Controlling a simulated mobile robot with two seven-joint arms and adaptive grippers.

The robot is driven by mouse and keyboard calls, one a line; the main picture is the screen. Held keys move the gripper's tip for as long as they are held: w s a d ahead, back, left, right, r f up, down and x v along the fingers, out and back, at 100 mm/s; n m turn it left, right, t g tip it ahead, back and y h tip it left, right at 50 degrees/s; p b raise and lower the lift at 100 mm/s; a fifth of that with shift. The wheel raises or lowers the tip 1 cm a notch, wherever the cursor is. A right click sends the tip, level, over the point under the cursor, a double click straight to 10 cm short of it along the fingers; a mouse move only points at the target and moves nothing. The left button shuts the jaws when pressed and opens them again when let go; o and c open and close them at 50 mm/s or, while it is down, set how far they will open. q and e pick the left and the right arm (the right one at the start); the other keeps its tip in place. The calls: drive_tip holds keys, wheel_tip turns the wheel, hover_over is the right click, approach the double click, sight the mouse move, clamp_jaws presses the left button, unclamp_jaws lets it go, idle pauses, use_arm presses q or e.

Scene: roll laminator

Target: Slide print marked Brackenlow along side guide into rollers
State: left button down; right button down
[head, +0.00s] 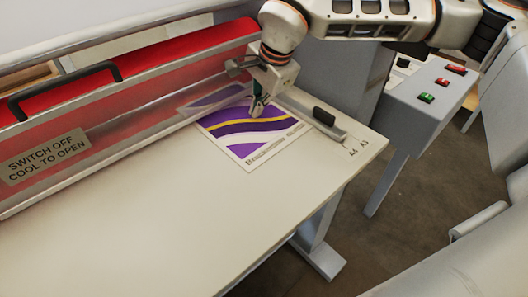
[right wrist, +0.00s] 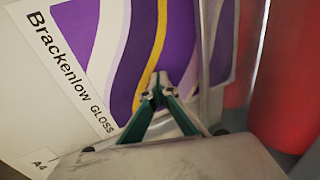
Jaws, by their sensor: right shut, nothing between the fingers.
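The Brackenlow print (head: 250,142), white-bordered with purple, white and gold waves, lies flat on the feed table in the head view. Its right edge is beside the grey side guide (head: 300,112), and its far edge is at the machine's front; I cannot tell whether it touches the rollers. In the right wrist view the print (right wrist: 125,45) shows the words "Brackenlow GLOSS". My right gripper (head: 256,108) points down over the print's far part, fingertips together and empty, at or just above its surface; it also shows in the wrist view (right wrist: 160,82). My left gripper is out of view.
The red rollers (right wrist: 290,95) lie behind a clear guard with a black handle (head: 65,92) and a sign (head: 47,157) reading "SWITCH OFF COOL TO OPEN". A grey control box (head: 432,95) with red and green buttons stands right. The table's (head: 150,230) near left is clear.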

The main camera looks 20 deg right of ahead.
drive_tip(key=shift+r+p, duration=0.7)
drive_tip(key=shift+r, duration=0.3)
drive_tip(key=shift+r+p, duration=0.6)
drive_tip(key=shift+r, duration=0.3)
drive_tip(key=shift+r+p, duration=1.1)
drive_tip(key=shift+r, duration=0.55)
